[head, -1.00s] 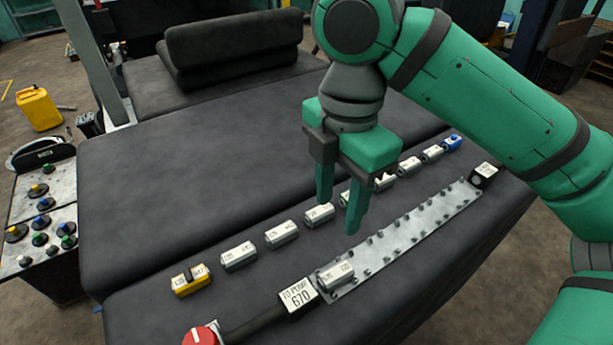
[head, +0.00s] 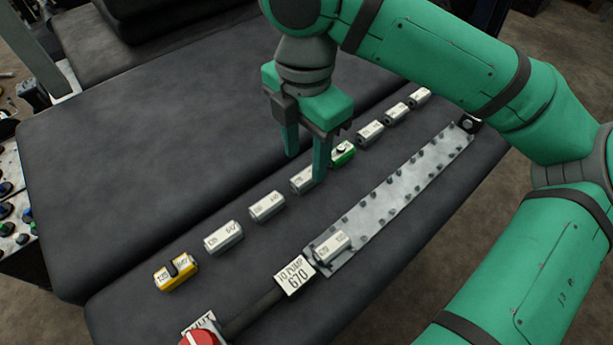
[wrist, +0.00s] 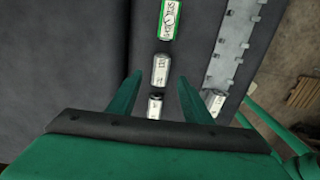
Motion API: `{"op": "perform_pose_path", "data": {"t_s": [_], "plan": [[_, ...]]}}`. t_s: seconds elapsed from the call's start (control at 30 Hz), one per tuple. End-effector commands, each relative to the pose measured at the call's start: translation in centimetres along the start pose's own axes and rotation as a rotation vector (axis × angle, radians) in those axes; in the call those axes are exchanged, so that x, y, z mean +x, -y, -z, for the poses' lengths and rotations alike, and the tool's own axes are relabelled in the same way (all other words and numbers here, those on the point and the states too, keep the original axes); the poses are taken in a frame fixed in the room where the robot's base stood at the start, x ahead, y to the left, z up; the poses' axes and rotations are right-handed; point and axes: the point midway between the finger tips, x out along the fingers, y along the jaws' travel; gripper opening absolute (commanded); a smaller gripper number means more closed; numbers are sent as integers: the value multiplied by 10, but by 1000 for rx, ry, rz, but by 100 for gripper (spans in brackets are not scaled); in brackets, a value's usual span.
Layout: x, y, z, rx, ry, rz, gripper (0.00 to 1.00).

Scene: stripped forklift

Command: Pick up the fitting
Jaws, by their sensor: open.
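Several small fittings lie in a row on the black padded surface. At the near-left end is a yellow fitting (head: 176,272). Then come white fittings (head: 224,238), (head: 267,207) and (head: 301,181), a green-ended one (head: 343,154), and more white ones (head: 370,132) toward the far right. My gripper (head: 305,167) is open and empty above the row, one finger partly covering the white fitting beside the green one. In the wrist view a white fitting (wrist: 160,70) shows between the open fingertips, with the green one (wrist: 169,18) beyond and another white one (wrist: 155,106) nearer. The label texts are too small to read surely.
A studded metal plate (head: 395,195) lies right of the row, with one white fitting (head: 332,247) on its near end. The padding left of the row is clear.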

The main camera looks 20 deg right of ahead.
Motion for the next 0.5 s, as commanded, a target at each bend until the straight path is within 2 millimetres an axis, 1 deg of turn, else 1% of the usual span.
{"op": "perform_pose_path", "data": {"t_s": [0.2, 0.3, 0.4, 0.5], "plan": [[31, 4, 0, 4, 1, 4, 45], [41, 4, 0, 4, -1, 3, 45], [46, 4, 0, 4, 0, 2, 45], [48, 3, 0, 4, 0, 1, 45]]}}
